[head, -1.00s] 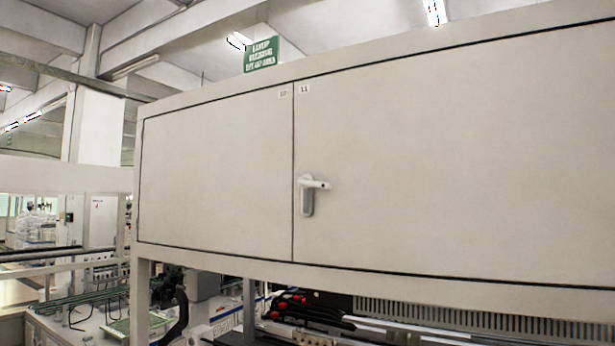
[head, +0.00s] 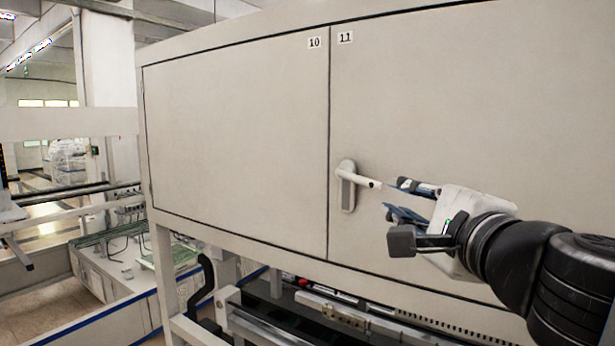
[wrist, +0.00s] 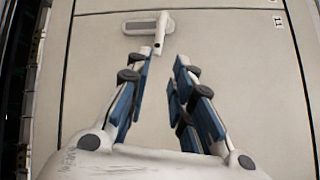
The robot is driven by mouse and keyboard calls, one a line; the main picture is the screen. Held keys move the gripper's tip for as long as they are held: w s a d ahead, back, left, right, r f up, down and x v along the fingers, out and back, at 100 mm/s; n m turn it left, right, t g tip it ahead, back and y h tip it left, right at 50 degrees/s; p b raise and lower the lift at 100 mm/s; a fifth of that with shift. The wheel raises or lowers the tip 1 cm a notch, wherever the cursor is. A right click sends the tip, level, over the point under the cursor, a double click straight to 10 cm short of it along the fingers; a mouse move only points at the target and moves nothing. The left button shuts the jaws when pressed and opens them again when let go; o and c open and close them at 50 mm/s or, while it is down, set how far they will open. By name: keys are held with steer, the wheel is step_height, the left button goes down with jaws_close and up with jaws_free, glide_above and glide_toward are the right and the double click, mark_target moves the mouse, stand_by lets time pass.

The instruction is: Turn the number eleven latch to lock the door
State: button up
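The number eleven door (head: 450,110) is a large beige panel, flush with the cabinet front. Its white latch (head: 348,185) sits near the door's left edge, with an upright base plate and a lever handle pointing right and out. My gripper (head: 393,200) is just right of the lever's end, with its fingers apart and nothing between them. In the wrist view the latch (wrist: 148,25) is ahead of the open fingertips (wrist: 165,55), with the lever's end near the left fingertip. I cannot tell whether they touch.
The number ten door (head: 235,140) is shut to the left of the seam. Below the cabinet are a frame post (head: 163,270) and a rail with machine parts (head: 330,310). A bench with green racks (head: 100,265) stands at lower left. The space before the doors is otherwise clear.

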mark_target(369, 183)
steer(key=w, duration=0.5)
steer(key=w+a, duration=0.1)
steer(key=w, duration=0.4)
steer(key=w+a, duration=0.1)
steer(key=w, duration=0.4)
steer(key=shift+w+f, duration=0.1)
steer(key=shift+f, duration=0.1)
steer(key=shift+c, duration=0.2)
jaws_close()
